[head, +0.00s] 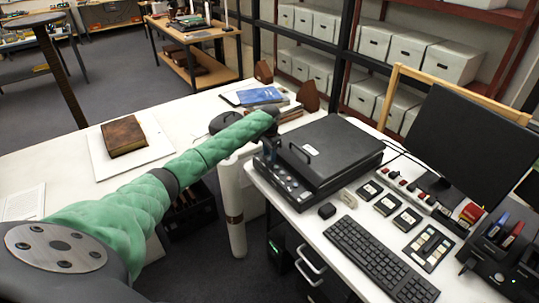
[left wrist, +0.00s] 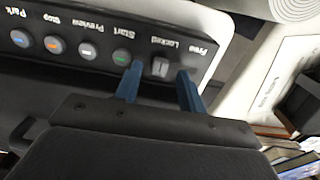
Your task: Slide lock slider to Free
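The scanner's dark control panel (left wrist: 110,50) fills the upper left of the left wrist view. Its small grey lock slider (left wrist: 160,67) sits by the label Locked, with the label Free farther right. My left gripper (left wrist: 160,92) has two blue fingers spread apart, one on each side of the slider in this view. A gap shows between the fingers and the slider; whether either touches it I cannot tell. My right gripper is not in view.
Round Park, Stop, Preview and Start (left wrist: 121,57) buttons line the panel close to the left finger. A keyboard (head: 380,260), a monitor (head: 465,145) and small devices stand right of the scanner. A book (head: 124,135) lies on the white table.

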